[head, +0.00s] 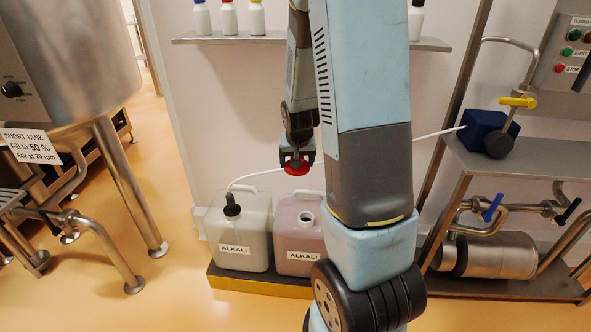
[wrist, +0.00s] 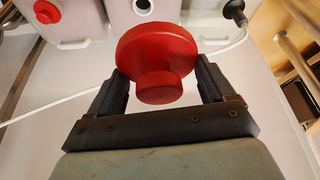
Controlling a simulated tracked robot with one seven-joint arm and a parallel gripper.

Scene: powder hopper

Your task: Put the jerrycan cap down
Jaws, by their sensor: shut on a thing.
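My gripper (head: 297,158) is shut on the red jerrycan cap (head: 296,169) and holds it in the air above the jerrycans. In the wrist view the cap (wrist: 158,50) sits between the two fingers (wrist: 158,88). Below it, a pinkish jerrycan (head: 288,240) labelled ALKALI has an open, uncapped neck (head: 305,217). To its left, a whitish jerrycan (head: 241,230), also labelled ALKALI, has a black fitting (head: 232,205) with a white tube in its neck. The wrist view also shows another jerrycan with a red cap (wrist: 46,12) on; my arm hides it in the head view.
The jerrycans stand on a low yellow-edged platform (head: 260,284). The white tube runs behind my arm to a blue box (head: 488,130) on a steel stand (head: 505,165). A wall shelf (head: 230,39) holds several bottles. A steel tank (head: 75,60) stands left, with open floor before it.

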